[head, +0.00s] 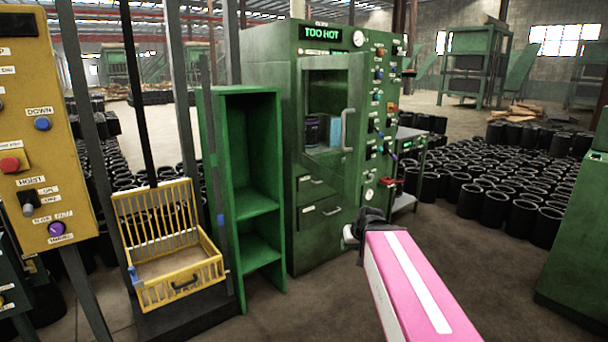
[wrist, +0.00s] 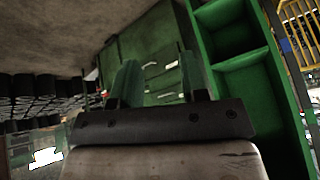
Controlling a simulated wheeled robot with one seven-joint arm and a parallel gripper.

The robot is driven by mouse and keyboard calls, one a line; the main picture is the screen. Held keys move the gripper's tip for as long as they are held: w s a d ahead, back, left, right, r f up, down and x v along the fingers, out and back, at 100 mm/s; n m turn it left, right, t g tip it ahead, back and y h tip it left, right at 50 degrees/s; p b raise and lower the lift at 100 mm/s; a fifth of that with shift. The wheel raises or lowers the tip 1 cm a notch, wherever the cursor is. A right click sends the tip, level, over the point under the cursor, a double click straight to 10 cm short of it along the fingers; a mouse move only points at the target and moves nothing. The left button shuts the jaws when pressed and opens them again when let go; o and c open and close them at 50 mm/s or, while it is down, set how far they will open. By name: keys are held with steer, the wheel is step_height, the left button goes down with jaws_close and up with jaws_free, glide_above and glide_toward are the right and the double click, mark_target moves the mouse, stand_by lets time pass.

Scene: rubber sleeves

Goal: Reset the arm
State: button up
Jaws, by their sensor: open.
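My arm, pink with a white stripe, reaches in from the lower right in the head view, and my gripper (head: 366,222) is at its far end. The gripper is in front of the lower part of the green oven cabinet (head: 270,150), apart from it as far as I can tell. In the wrist view my gripper (wrist: 155,85) shows two green fingers spread apart with nothing between them. The cabinet's drawers show beyond the fingers.
An empty green shelf (head: 258,204) stands left of the cabinet. Left of that are a yellow basket hoist (head: 190,283) and a yellow control panel (head: 38,130). Many black sleeves (head: 480,192) stand on the floor at right. A green machine (head: 575,240) is at the right edge.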

steer(key=s+d+f+m+g+h, duration=0.1)
steer(key=s+f+g, duration=0.4)
steer(key=s+f, duration=0.5)
steer(key=shift+d+f+g+h, duration=0.4)
steer(key=shift+d+f+h, duration=0.35)
steer(key=shift+f, duration=1.75)
